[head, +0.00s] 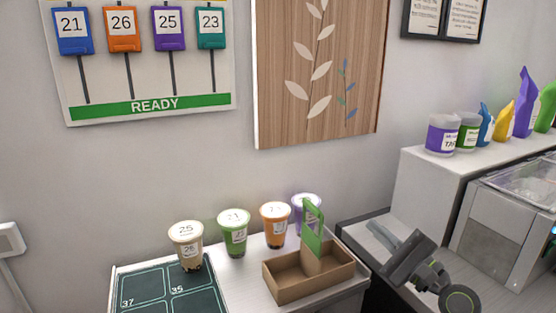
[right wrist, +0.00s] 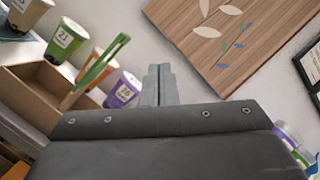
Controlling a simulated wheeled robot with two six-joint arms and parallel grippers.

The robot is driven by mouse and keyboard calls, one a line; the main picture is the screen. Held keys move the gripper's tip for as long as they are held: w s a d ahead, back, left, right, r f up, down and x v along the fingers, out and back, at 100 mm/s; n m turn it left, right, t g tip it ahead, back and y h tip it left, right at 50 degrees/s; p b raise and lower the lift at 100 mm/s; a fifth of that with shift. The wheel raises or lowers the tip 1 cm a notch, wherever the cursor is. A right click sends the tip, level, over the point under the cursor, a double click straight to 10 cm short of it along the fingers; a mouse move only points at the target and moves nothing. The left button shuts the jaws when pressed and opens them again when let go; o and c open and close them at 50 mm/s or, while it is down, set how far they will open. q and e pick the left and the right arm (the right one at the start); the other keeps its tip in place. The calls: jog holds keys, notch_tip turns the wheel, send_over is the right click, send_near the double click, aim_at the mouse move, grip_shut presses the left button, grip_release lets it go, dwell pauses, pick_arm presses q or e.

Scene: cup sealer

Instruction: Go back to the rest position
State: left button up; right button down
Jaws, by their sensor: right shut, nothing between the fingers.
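My right gripper (head: 374,226) is in the lower right of the head view, in front of the dark counter and to the right of the cardboard box. In the right wrist view its two fingers (right wrist: 157,84) are together with nothing between them. My left gripper is in neither view. Several sealed cups stand in a row on the white counter: a beige one (head: 188,245), a green one (head: 233,232), an orange one (head: 274,224) and a purple one (head: 306,209). The purple cup is partly hidden by a green sign.
A dark numbered mat (head: 142,287) lies at the front left. A white shelf (head: 410,168) with tubs and pouches stands at the right, beside a grey machine (head: 480,230). A READY board (head: 225,101) hangs on the wall.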

jog(key=s+d+f+m+t+h, duration=0.1)
jog(key=s+d+m+t+h, duration=0.4)
jog(key=m, duration=0.7)
jog(key=s+d+f+m+t+h, duration=0.1)
jog(key=s+d+m+h, duration=0.15)
jog(key=m+h, duration=0.65)
jog(key=s+d+f+m+g+h, duration=0.35)
jog(key=f+m+g, duration=0.2)
jog(key=m, duration=0.55)
jog(key=s+d+f+m+g+h, duration=0.2)
jog(key=s+d+f+m+g, duration=0.25)
jog(key=f+m, duration=0.4)
jog(key=s+a+f+m+g+y, duration=0.3)
jog(key=s+a+f+m+g, duration=0.3)
jog(key=s, duration=0.4)
jog(key=s+a+f+m+g+y, duration=0.35)
jog(key=s+f+m, duration=0.4)
jog(key=s, duration=0.35)
notch_tip(320, 180, down, 25)
jog(key=d+g, duration=0.2)
jog(key=s+a+f, duration=0.1)
jog(key=s+f, duration=1.3)
jog(key=f, duration=0.1)
jog(key=shift+s+a+f+g+y, duration=0.2)
jog(key=shift+s+f+g+y, duration=0.1)
jog(key=shift+f+g, duration=0.15)
